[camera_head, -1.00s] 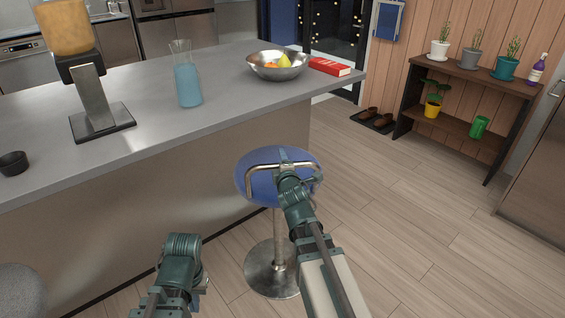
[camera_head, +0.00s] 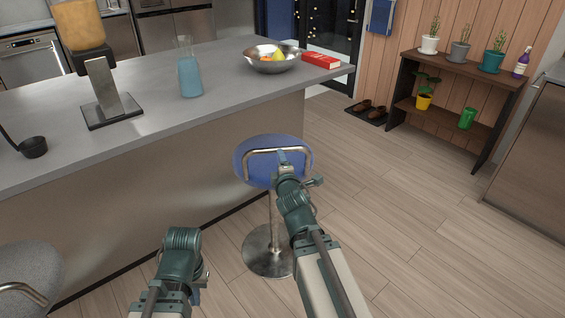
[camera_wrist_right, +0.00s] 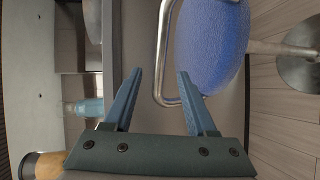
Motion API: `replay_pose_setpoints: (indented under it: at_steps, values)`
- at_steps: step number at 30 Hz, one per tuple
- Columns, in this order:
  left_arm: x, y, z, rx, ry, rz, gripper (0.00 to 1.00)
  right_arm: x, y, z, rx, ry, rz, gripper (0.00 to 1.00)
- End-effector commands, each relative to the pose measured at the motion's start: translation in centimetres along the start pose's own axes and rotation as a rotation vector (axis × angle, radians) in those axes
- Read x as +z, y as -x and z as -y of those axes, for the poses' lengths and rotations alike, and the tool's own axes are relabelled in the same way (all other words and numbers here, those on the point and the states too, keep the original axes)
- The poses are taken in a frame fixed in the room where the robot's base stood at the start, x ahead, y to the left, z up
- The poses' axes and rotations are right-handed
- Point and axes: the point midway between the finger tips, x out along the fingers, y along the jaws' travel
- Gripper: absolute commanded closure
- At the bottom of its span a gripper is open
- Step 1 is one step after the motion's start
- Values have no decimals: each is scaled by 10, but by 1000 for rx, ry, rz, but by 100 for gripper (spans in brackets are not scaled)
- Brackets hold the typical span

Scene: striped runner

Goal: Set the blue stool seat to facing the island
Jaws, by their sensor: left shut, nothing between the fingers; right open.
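The blue stool seat (camera_head: 262,171) stands beside the island (camera_head: 150,125); a bent metal bar (camera_head: 276,151) rises along its near side, facing me. My right gripper (camera_head: 285,158) is open at this bar. In the right wrist view the open fingers (camera_wrist_right: 160,88) have the bar's bent end (camera_wrist_right: 171,101) between or just beyond their tips; I cannot tell whether they touch it. The blue seat also shows there (camera_wrist_right: 213,45). My left gripper (camera_head: 202,282) is shut and empty, low in the picture, mostly hidden behind its own wrist.
A grey seat (camera_head: 30,268) with a metal bar is at the lower left. A plant shelf (camera_head: 458,70) stands at the back right; floor right of the stool is free.

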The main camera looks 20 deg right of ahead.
Motion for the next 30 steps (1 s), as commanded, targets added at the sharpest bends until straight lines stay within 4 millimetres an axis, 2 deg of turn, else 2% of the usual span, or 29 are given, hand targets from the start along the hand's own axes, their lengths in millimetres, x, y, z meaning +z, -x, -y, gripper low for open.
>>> replay_pose_setpoints:
  at_steps: [10,11,14,17,20,24,30]
  values:
    - [0,2,0,1,0,0,100,-1,0,-2,0,0,-1,43]
    - [0,2,0,1,0,0,100,-1,0,-2,0,0,-1,45]
    - [0,2,0,1,0,0,100,-4,1,2,-17,-18,0,63]
    - [0,2,0,1,0,0,100,-16,4,21,-102,-104,12,81]
    - [0,2,0,1,0,0,100,-38,15,58,-267,-260,51,99]
    - [0,2,0,1,0,0,100,-69,44,109,-500,-457,140,100]
    - [0,2,0,1,0,0,100,-95,83,152,-713,-604,263,100]
